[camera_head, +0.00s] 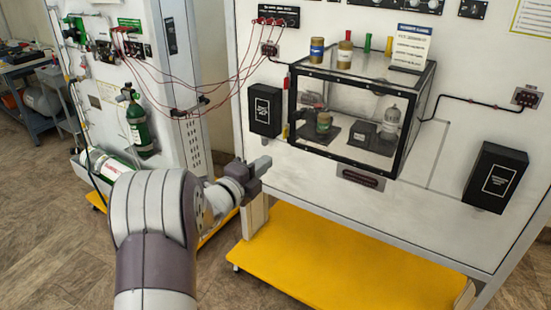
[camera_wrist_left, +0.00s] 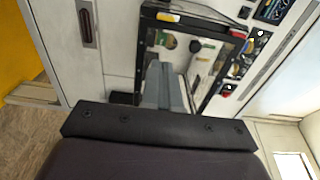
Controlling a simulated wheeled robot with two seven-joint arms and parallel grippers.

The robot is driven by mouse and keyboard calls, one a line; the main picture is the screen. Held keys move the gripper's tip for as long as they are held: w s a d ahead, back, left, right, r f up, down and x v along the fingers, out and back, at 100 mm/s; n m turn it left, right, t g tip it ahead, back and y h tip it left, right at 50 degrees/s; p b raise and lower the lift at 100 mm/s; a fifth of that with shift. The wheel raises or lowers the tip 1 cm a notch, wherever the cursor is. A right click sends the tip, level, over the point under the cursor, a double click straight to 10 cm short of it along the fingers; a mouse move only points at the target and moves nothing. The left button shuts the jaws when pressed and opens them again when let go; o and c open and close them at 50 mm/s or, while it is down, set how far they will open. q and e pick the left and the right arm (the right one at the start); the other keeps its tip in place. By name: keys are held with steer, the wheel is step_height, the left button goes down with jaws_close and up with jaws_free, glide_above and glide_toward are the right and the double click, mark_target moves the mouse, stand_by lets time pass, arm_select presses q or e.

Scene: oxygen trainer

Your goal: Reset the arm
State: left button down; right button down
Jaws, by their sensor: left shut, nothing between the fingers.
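My left arm comes in from the lower left of the head view. Its gripper (camera_head: 260,165) is shut and empty, in front of the white panel and to the lower left of the glass case. In the left wrist view the shut grey fingers (camera_wrist_left: 165,85) point toward the black-framed case (camera_wrist_left: 187,50). I cannot tell from these views how far the fingertips are from the panel. My right gripper is not in view.
The glass case (camera_head: 343,167) juts from the panel, with jars on top. Black boxes (camera_head: 265,110) (camera_head: 495,177) flank it. A yellow base (camera_head: 330,262) lies below. Red cables (camera_head: 190,88) run between the two panels. Bare floor (camera_head: 45,220) shows at lower left.

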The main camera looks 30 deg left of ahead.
arm_select(q)
steer(key=s+a+f+n+g+y, duration=0.1)
steer(key=s+f+n+g+y, duration=0.3)
steer(key=f+n, duration=0.35)
steer(key=s+a+f+n+g+y, duration=0.1)
steer(key=s+a+f+n+g, duration=0.1)
steer(key=s+f+n+g, duration=0.5)
steer(key=s+d+n+g+h, duration=0.1)
steer(key=s+d+n+g, duration=0.1)
steer(key=s+d, duration=0.4)
steer(key=s+d+f+n+g+h, duration=0.1)
steer(key=s+d, duration=0.5)
steer(key=d, duration=0.7)
steer(key=shift+n+g+h, duration=0.4)
steer(key=shift+n+g, duration=0.45)
steer(key=shift+g, duration=0.35)
steer(key=shift+w+d, duration=0.1)
